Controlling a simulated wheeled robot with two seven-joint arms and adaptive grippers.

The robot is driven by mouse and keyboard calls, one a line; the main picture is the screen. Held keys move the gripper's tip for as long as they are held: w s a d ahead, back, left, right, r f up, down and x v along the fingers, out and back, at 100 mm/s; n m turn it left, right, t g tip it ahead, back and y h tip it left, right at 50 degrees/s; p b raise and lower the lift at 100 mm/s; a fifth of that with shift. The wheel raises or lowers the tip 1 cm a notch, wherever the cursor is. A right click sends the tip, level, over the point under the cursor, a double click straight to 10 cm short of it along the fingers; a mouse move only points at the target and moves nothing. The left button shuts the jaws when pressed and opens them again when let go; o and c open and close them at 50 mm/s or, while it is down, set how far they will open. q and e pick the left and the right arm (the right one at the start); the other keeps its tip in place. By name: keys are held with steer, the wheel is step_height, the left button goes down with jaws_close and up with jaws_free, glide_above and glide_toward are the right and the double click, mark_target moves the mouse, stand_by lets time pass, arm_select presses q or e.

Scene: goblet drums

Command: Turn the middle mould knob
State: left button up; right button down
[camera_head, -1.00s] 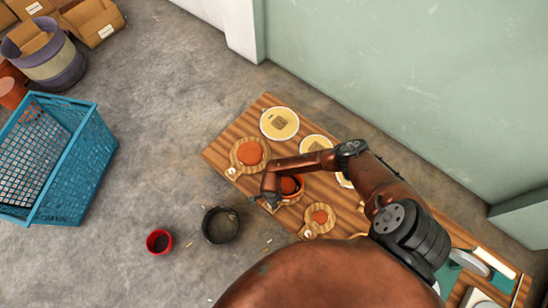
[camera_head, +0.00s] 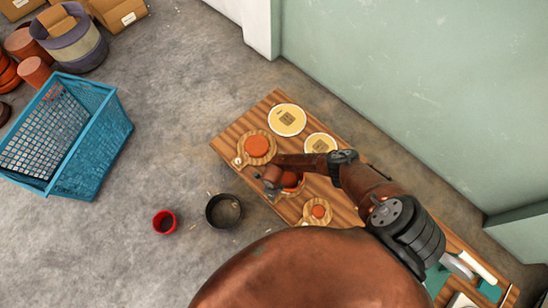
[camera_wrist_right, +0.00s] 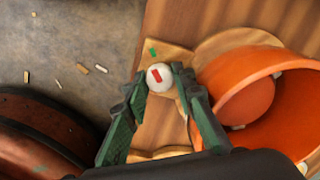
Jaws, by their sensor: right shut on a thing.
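Three round moulds with orange centres stand on the striped wooden table: the left mould (camera_head: 257,146), the middle mould (camera_head: 291,181), partly under my arm, and the right mould (camera_head: 318,211). In the right wrist view, the middle mould's white knob (camera_wrist_right: 153,84) with a red mark sits on a wooden tab, with a green mark just beyond it. My right gripper (camera_wrist_right: 160,88) is shut on this knob, a finger on each side. The orange mould bowl (camera_wrist_right: 280,108) is right beside the right finger. My left gripper is not in view.
Pale yellow discs (camera_head: 287,120) lie along the table's wall side. A black pot (camera_head: 223,211) and a red cup (camera_head: 165,222) stand on the floor beside the table. A blue crate (camera_head: 95,150) is further left. The green wall (camera_head: 420,90) bounds the far side.

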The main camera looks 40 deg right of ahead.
steer(key=shift+m, duration=0.4)
steer(key=c, duration=1.6)
jaws_free()
steer(key=shift+w+r, duration=0.1)
steer(key=shift+r, duration=0.35)
step_height(320, 180, up, 11)
steer(key=shift+r, duration=0.1)
